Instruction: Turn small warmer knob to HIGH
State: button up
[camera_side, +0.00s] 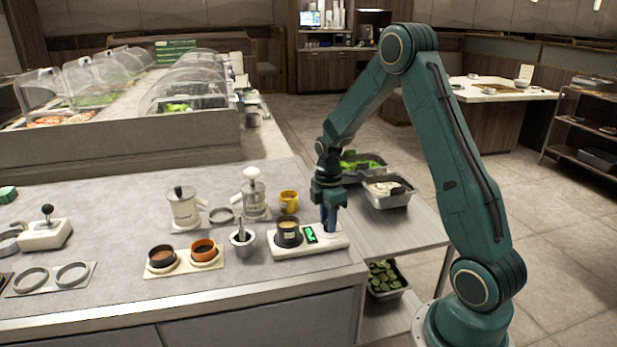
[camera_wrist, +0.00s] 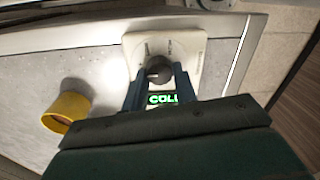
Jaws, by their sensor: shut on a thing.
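The small warmer (camera_side: 285,249) is a white base near the counter's front right corner. A dark cup (camera_side: 288,236) stands on its left part, and a small green display (camera_side: 310,234) is to the right of it. In the wrist view the warmer (camera_wrist: 193,50) carries a dark round knob (camera_wrist: 158,66), and its lit green display (camera_wrist: 162,99) appears to read COLD, partly cut off. My gripper (camera_side: 329,226) points down at the warmer's right end. In the wrist view my gripper (camera_wrist: 156,74) is shut on the knob, one finger on each side. The knob's setting is hard to read.
A yellow cup (camera_side: 289,201) stands behind the warmer. A small metal bowl with a pestle (camera_side: 243,240) is to its left, beside two sauce cups on a white holder (camera_side: 180,268). A side shelf with metal trays (camera_side: 388,197) lies beyond the counter's right edge.

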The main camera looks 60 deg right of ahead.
jog(key=m, duration=0.5)
jog(key=shift+m, duration=0.3)
jog(key=m, duration=0.6)
jog(key=shift+d, duration=0.15)
jog(key=m, duration=0.6)
jog(key=shift+m+t, duration=0.3)
jog(key=shift+t, duration=0.1)
jog(key=m, duration=0.5)
jog(key=shift+s+m, duration=0.1)
jog(key=shift+m, duration=0.2)
jog(key=o, duration=1)
jog(key=shift+r, duration=0.15)
